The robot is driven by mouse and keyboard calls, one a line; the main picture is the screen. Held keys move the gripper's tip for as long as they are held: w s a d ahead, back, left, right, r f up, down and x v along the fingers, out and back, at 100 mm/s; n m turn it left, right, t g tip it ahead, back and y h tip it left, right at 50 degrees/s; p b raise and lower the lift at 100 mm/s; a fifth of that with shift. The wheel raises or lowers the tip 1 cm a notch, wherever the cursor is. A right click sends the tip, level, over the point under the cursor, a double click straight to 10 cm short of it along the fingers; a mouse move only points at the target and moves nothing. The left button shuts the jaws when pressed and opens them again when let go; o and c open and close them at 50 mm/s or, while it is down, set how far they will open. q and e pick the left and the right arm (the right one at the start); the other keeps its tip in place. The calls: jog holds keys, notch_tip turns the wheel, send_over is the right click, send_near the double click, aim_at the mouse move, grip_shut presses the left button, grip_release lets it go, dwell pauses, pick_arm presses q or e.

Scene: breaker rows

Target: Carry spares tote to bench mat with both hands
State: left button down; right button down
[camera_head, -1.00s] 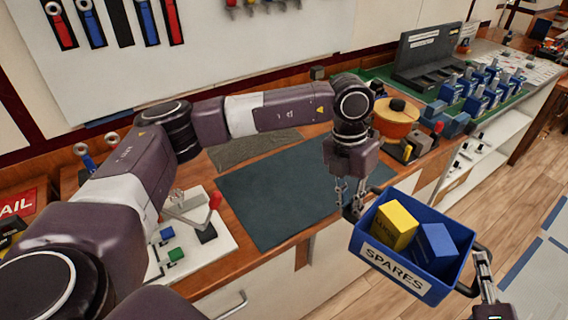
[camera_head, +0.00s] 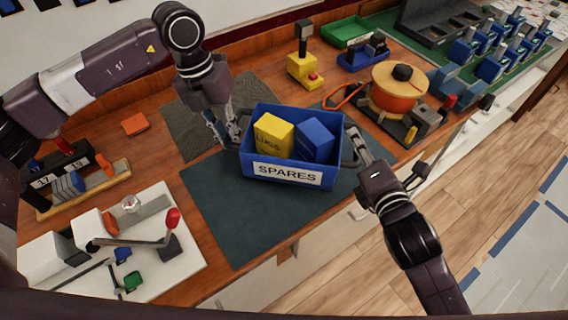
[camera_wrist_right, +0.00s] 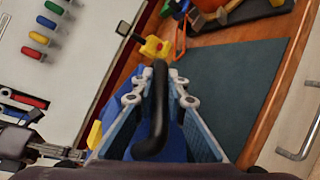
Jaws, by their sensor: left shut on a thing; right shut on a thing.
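The blue spares tote (camera_head: 262,168) shows in the head view with a white SPARES label. It holds a yellow box (camera_head: 272,136) and a blue box (camera_head: 314,141). It appears over the back part of the dark bench mat (camera_head: 250,225); I cannot tell whether it touches the mat. My left gripper (camera_head: 232,134) is shut on the tote's left handle. My right gripper (camera_head: 355,150) is shut on its right handle. In the right wrist view the black handle (camera_wrist_right: 152,125) lies between the right fingers (camera_wrist_right: 158,92), and the mat (camera_wrist_right: 225,90) shows beyond.
A white panel (camera_head: 170,265) with a red-knobbed lever is at the front left. An orange reel (camera_head: 398,95) and a yellow device (camera_head: 303,68) stand behind the tote. A grey cloth (camera_head: 190,125) lies at back left. The mat's front part is clear.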

pick_arm(q)
jog(key=shift+w+a+r, duration=0.1)
jog(key=shift+w+a, duration=0.1)
jog(key=shift+a, duration=0.2)
pick_arm(e)
jog(key=shift+w+a+r, duration=0.2)
jog(key=shift+w, duration=0.3)
pick_arm(q)
jog(key=shift+s+d+r, duration=0.1)
pick_arm(e)
jog(key=shift+d, duration=0.15)
jog(key=shift+s, duration=0.15)
